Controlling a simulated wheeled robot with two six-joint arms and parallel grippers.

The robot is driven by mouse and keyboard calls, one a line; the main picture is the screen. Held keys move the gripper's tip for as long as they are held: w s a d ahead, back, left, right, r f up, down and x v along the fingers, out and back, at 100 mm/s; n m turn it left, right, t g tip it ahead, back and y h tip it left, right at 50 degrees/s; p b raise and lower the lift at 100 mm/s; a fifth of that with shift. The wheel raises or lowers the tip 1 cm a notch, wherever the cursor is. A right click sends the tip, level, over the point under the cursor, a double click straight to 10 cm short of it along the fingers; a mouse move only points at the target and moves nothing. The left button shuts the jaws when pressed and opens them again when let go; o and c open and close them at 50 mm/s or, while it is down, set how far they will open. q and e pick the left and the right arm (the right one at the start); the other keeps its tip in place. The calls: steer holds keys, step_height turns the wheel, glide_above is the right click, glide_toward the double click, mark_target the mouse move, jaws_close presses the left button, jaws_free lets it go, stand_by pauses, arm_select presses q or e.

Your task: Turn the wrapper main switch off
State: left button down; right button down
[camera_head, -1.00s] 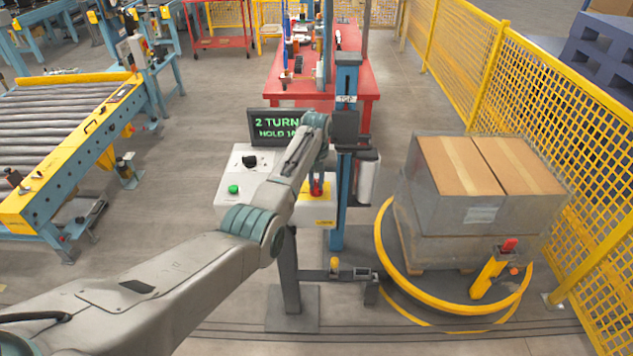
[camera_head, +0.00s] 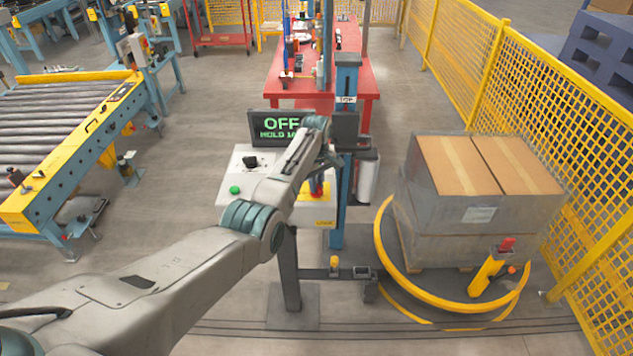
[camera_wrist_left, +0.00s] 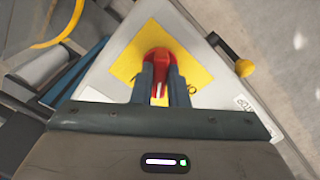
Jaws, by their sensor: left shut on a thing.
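The wrapper main switch is a red handle (camera_wrist_left: 158,58) on a yellow plate (camera_wrist_left: 186,68) on the control box. My left gripper (camera_wrist_left: 160,92) is shut on the red handle, one finger on each side of it. In the head view the red switch (camera_head: 317,188) shows just below my left gripper (camera_head: 318,178), partly hidden by it. The light grey control box (camera_head: 232,207) carries a green button (camera_head: 235,190) and a black knob (camera_head: 250,162). The display (camera_head: 281,126) above it reads "OFF" with a "HOLD" line below. My right gripper is not in view.
The wrapper mast (camera_head: 345,100) stands right behind the box. A wrapped carton load (camera_head: 480,190) sits on the turntable with a yellow ring (camera_head: 400,272). A yellow mesh fence (camera_head: 560,100) runs along the right. A roller conveyor (camera_head: 60,110) stands at left, with open floor between.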

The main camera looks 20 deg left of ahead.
arm_select(q)
steer(key=n, duration=0.5)
steer(key=shift+w+r+n, duration=0.1)
steer(key=shift+r+n, duration=0.05)
steer(key=shift+n, duration=0.25)
steer(key=n, duration=0.4)
steer(key=shift+n, duration=0.3)
steer(key=c, duration=1.6)
jaws_free()
steer(key=shift+o, duration=0.8)
step_height(320, 180, up, 11)
steer(key=b, duration=0.4)
